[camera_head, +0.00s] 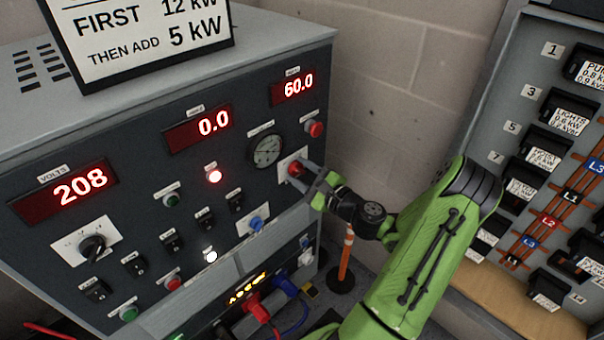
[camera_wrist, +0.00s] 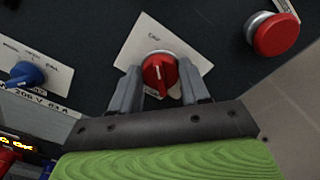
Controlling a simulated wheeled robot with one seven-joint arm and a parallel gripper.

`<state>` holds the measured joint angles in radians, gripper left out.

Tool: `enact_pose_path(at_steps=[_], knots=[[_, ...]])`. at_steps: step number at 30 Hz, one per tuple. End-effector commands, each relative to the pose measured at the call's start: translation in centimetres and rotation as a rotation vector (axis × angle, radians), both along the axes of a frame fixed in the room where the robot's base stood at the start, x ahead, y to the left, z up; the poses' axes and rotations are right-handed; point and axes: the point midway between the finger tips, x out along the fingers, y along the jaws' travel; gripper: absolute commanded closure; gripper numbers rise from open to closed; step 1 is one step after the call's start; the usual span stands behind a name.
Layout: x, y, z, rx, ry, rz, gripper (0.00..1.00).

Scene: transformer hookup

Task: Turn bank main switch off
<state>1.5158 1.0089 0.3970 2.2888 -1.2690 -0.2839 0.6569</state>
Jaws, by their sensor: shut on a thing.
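The bank main switch appears to be the red rotary knob (camera_wrist: 159,72) on a white plate (camera_wrist: 140,45) at the right of the panel. My gripper (camera_wrist: 160,85) is shut on this knob, one finger on each side. In the wrist view the knob's white pointer line stands nearly upright. The plate's label is too small to read surely. In the head view the red knob (camera_head: 296,168) is partly covered by my gripper (camera_head: 308,179), which reaches in from the right.
A red push button (camera_wrist: 275,33) sits right of the knob, and a blue knob (camera_wrist: 25,73) sits to its left. Displays read 208 volts (camera_head: 79,187), 0.0 (camera_head: 213,123) and 60.0 (camera_head: 298,86). A breaker panel (camera_head: 535,120) stands at right.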

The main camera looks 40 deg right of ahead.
Motion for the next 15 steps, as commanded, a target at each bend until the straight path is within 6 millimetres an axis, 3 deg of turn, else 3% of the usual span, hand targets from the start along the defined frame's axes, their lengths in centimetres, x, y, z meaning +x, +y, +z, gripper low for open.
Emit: enact_pose_path(at_steps=[11,12,15], knots=[[-0.03,0.02,-0.13,-0.005,0.005,0.001,0.85],[-0.03,0.02,-0.13,-0.005,0.004,0.000,0.51],[-0.02,0.02,-0.11,-0.004,0.003,0.001,0.36]])
